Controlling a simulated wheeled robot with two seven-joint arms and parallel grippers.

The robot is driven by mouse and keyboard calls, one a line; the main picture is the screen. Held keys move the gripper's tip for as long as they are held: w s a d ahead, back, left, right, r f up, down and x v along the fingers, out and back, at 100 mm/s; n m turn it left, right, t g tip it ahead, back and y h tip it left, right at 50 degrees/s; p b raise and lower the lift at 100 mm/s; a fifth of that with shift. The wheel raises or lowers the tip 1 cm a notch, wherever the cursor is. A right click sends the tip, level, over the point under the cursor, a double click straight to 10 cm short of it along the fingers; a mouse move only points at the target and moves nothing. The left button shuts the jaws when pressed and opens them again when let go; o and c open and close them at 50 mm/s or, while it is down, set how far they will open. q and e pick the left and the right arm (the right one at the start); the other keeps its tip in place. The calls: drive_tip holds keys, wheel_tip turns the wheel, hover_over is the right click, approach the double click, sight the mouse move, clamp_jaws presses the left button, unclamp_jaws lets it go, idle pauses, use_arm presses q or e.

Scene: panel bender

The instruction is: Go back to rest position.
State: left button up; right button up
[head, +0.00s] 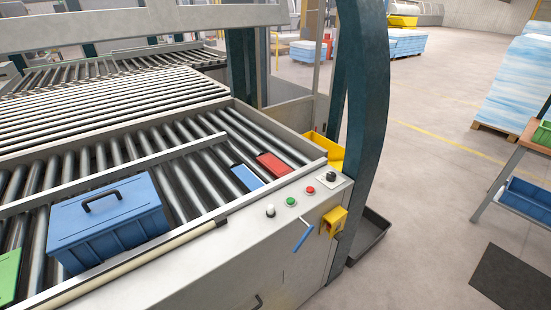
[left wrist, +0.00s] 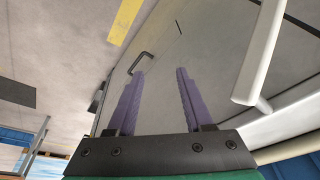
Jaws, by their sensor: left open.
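My left gripper (left wrist: 160,74) shows in the left wrist view with its two purple fingers apart. Nothing is between them. Behind the fingers is a grey machine panel (left wrist: 205,50) with a dark handle (left wrist: 141,62). Neither gripper shows in the head view, and my right gripper is in no frame.
A roller conveyor (head: 110,95) carries a blue toolbox (head: 107,223), a blue item (head: 246,177) and a red item (head: 273,164). A control panel (head: 310,195) and a dark post (head: 365,110) stand beside it. A pale bar (left wrist: 262,55) is close by my left gripper.

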use_arm(q)
wheel_tip(320, 180, down, 15)
drive_tip(key=s+b, duration=0.2)
drive_tip(key=b, duration=0.1)
drive_tip(key=s+a+f+g+b, duration=0.1)
drive_tip(key=s+f+b, duration=0.1)
drive_tip(key=s+f, duration=0.7)
drive_tip(key=s+a+f+g+b, duration=0.1)
drive_tip(key=s+a+f+b, duration=0.1)
drive_tip(key=s+f, duration=0.7)
wheel_tip(320, 180, down, 6)
drive_tip(key=shift+f+b, duration=0.1)
drive_tip(key=shift+b, duration=0.55)
drive_tip(key=shift+a, duration=0.1)
